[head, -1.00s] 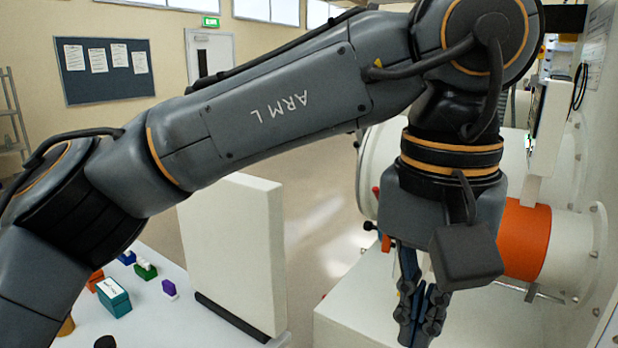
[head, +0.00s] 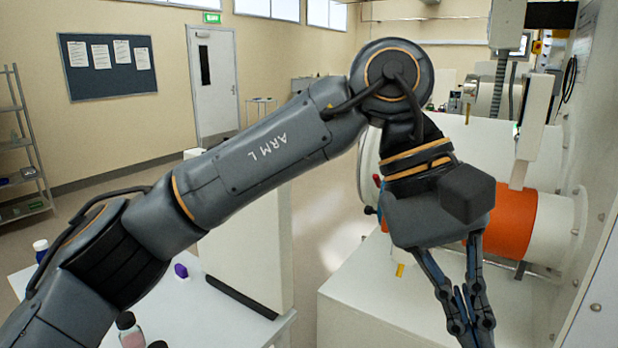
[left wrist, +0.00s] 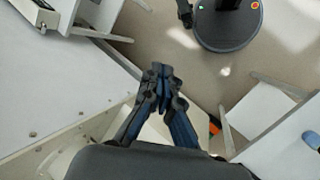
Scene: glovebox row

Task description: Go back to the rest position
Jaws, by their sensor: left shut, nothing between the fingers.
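My left gripper (head: 470,325) hangs from the bent left arm (head: 265,150) at the right of the head view, fingers pointing down. Its fingertips are together with nothing between them. It is over the white surface (head: 375,300) in front of the cylindrical chamber. In the left wrist view the same gripper (left wrist: 163,72) shows its fingers closed and empty, with floor and white surfaces beyond. My right gripper is not in the head view; I cannot make it out in the left wrist view.
An orange band (head: 502,222) on the white chamber is close behind the gripper. A white upright panel (head: 250,240) stands on the left table behind the arm. Open floor lies between.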

